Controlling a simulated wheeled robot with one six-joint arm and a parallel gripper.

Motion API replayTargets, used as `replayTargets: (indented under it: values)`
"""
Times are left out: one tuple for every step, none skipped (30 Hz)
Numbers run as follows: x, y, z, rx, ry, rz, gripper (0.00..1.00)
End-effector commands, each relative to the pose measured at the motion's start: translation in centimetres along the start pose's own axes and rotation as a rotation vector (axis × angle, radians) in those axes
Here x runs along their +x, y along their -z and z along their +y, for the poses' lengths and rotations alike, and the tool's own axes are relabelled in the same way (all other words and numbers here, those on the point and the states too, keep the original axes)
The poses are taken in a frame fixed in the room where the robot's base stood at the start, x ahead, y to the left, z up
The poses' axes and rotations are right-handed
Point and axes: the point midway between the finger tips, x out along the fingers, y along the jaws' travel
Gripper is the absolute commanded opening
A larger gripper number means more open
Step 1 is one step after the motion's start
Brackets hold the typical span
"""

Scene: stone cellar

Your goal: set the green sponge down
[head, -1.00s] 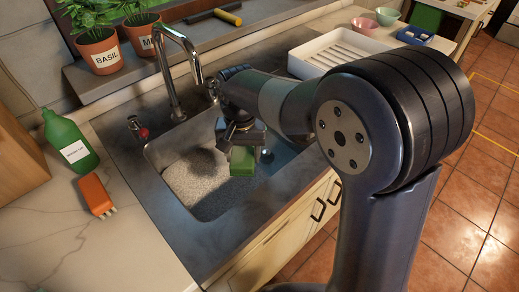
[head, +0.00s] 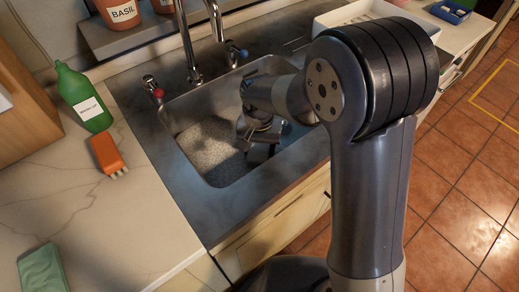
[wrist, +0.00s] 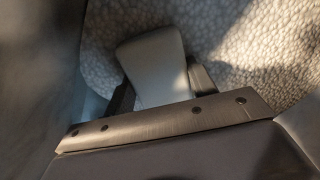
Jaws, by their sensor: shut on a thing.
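My gripper (head: 260,152) is low inside the sink basin (head: 172,122), toward its right side. In the wrist view, its two fingers stand on either side of a smooth block (wrist: 155,65), which looks pale grey in this light. I take this block to be the green sponge, as the earlier head frame shows it green in my gripper. In the head view now the sponge is hidden behind my gripper. Speckled pale foam or grit fills the background of the wrist view. I cannot tell whether the sponge touches it.
A faucet (head: 188,45) rises behind the basin. A green bottle (head: 84,98) and an orange brush (head: 107,153) stand or lie on the left counter. A folded green cloth (head: 43,270) lies at its front. A white drying tray (head: 345,18) is at back right.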

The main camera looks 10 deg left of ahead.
Motion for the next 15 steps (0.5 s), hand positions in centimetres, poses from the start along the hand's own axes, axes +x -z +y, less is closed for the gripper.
replayTargets:
  values:
    - [0.89, -0.07, 0.04, 0.000, -0.002, -0.004, 0.33]
    - [1.13, -0.04, 0.02, 0.000, -0.001, -0.002, 0.33]
    - [1.30, -0.02, 0.01, 0.000, -0.001, -0.001, 0.33]
    - [1.32, -0.01, 0.01, 0.000, 0.000, 0.000, 0.33]
    - [1.30, 0.00, 0.00, 0.000, 0.000, 0.000, 0.33]
    - [1.26, 0.00, 0.00, 0.000, 0.000, 0.000, 0.33]
    - [1.25, 0.00, 0.00, 0.000, 0.000, 0.000, 0.33]
    - [1.25, 0.00, 0.00, 0.000, 0.000, 0.000, 0.33]
    - [1.26, 0.00, 0.00, 0.000, 0.000, 0.000, 0.33]
    - [1.30, 0.00, 0.00, 0.000, 0.000, 0.000, 0.33]
    - [1.39, 0.00, 0.00, 0.000, 0.000, 0.000, 0.33]
    - [1.56, 0.00, 0.00, 0.000, 0.000, 0.000, 0.33]
    - [1.67, 0.00, 0.00, 0.000, 0.000, 0.000, 0.33]
    - [1.58, 0.00, 0.00, 0.000, 0.000, 0.000, 0.55]
    - [1.53, 0.00, 0.00, 0.000, 0.000, 0.000, 0.58]
